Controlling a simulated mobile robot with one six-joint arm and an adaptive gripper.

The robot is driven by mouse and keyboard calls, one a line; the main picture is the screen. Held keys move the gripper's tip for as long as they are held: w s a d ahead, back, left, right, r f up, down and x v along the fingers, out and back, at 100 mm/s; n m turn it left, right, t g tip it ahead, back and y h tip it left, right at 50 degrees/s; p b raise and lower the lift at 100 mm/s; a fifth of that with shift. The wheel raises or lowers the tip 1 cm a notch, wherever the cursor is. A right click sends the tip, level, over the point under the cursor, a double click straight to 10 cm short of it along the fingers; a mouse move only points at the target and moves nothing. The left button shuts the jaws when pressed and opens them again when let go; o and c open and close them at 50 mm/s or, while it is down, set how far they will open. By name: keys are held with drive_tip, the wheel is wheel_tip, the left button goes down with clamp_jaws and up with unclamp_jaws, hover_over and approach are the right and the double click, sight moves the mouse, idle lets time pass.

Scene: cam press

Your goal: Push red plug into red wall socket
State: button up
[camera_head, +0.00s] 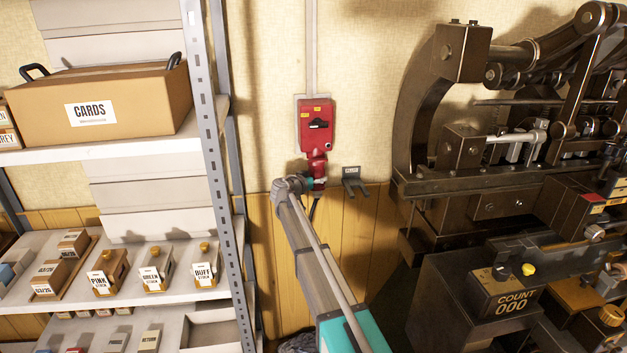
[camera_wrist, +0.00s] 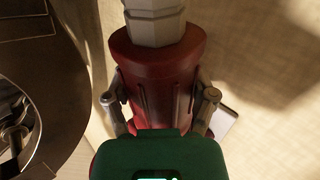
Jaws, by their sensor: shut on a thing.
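The red wall socket (camera_head: 316,122) is a red box with yellow labels and a black switch, fixed to the wall. The red plug (camera_head: 318,164) is upright directly under it and appears to meet its underside. I cannot tell how deep it sits. My gripper (camera_head: 316,184) is shut on the plug from below the box. In the wrist view, my gripper's fingers (camera_wrist: 160,100) close on both sides of the plug (camera_wrist: 153,68), whose pale grey faceted end (camera_wrist: 154,20) is at the top. The green gripper body hides the lower part of that view.
A dark wall hook (camera_head: 354,181) with a label is just right of the plug. A metal shelf unit (camera_head: 212,150) with boxes stands at the left. A large dark press machine (camera_head: 490,185) fills the right. A conduit (camera_head: 311,50) runs up from the socket.

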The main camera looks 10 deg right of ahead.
drive_tip(key=shift+w+r+p, duration=0.1)
drive_tip(key=shift+r+p, duration=0.3)
drive_tip(key=shift+r, duration=0.05)
idle(0.3)
drive_tip(key=o, duration=1.1)
